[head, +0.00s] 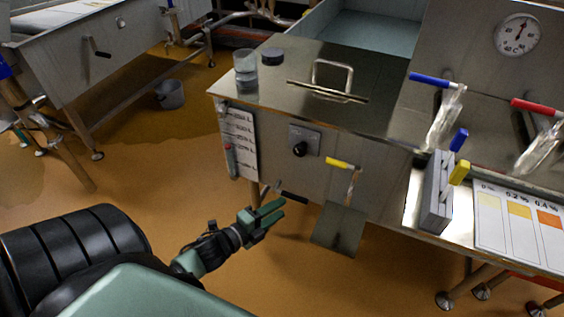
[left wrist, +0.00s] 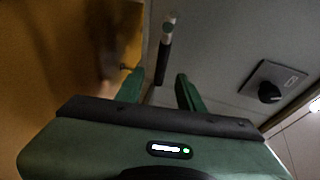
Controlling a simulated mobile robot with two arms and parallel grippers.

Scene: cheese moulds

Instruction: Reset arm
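My left gripper (head: 268,213) is in the lower middle of the head view, in front of the steel vat's front wall. Its two green fingers are spread apart with nothing between them. The left wrist view also shows the open left gripper (left wrist: 160,92), with a black-handled valve (left wrist: 163,60) on the vat beyond the fingertips. That black handle (head: 291,196) shows just past the fingers in the head view; whether they touch it I cannot tell. My right gripper is not in view.
The steel vat (head: 270,130) with a black knob (head: 299,149) stands close ahead. Open floor lies left, with a bucket (head: 170,95) farther back.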

